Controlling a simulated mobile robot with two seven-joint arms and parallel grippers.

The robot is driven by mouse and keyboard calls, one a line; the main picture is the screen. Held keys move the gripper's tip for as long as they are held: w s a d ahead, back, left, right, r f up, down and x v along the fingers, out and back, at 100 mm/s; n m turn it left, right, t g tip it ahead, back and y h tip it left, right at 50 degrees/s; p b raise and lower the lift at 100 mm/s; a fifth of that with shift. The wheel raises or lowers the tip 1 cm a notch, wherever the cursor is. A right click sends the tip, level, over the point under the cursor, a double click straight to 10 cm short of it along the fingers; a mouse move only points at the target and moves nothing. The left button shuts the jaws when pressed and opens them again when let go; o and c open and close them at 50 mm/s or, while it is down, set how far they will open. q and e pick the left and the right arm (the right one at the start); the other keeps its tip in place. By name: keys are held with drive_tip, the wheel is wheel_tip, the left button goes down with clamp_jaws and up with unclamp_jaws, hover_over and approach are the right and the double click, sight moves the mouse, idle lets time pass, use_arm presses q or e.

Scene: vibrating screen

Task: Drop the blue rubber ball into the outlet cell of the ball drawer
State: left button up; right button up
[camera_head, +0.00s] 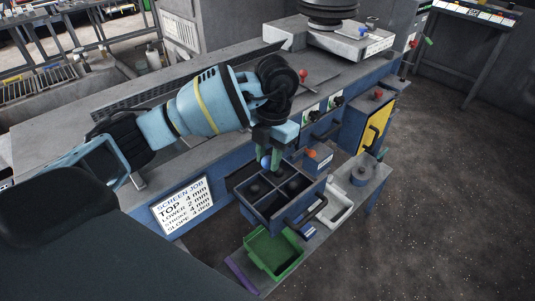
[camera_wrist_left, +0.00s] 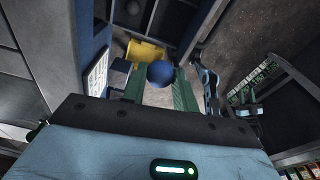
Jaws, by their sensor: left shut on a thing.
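The ball drawer (camera_head: 262,214) is pulled out of the blue bench front. Dividers split it into several dark cells, and dark round shapes sit in some of them. My left gripper (camera_head: 270,158) is above the drawer's back part, pointing down. Its green fingers are shut on the blue rubber ball (camera_head: 265,162), which is partly hidden by a finger. In the left wrist view the ball (camera_wrist_left: 160,74) sits between the two fingertips. I cannot tell which cell is the outlet cell. My right gripper is not in view.
A green bin (camera_head: 273,252) and a white tray (camera_head: 338,208) stand on the low shelf near the drawer. A small box with an orange knob (camera_head: 317,158) is right of the gripper. A sign (camera_head: 183,205) is on the bench front. Open floor lies right.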

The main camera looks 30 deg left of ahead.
use_arm(q)
drive_tip(key=shift+n, duration=0.3)
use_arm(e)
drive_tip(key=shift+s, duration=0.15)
